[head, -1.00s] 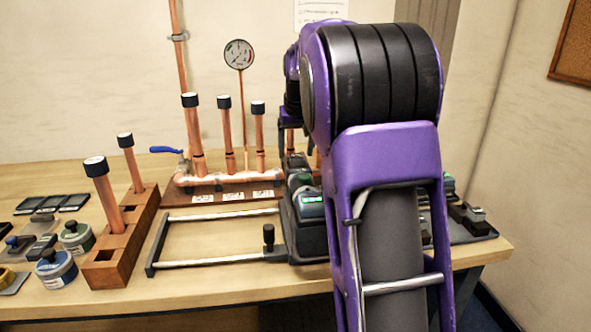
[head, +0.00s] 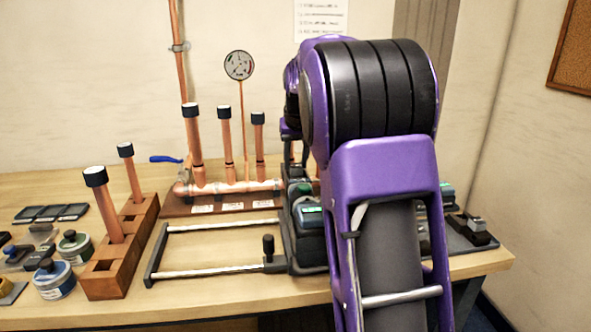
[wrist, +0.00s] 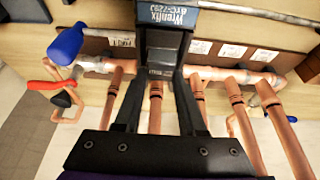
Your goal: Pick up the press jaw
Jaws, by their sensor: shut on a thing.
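A wooden pipe rack (head: 105,275) stands left, near tins (head: 54,280).

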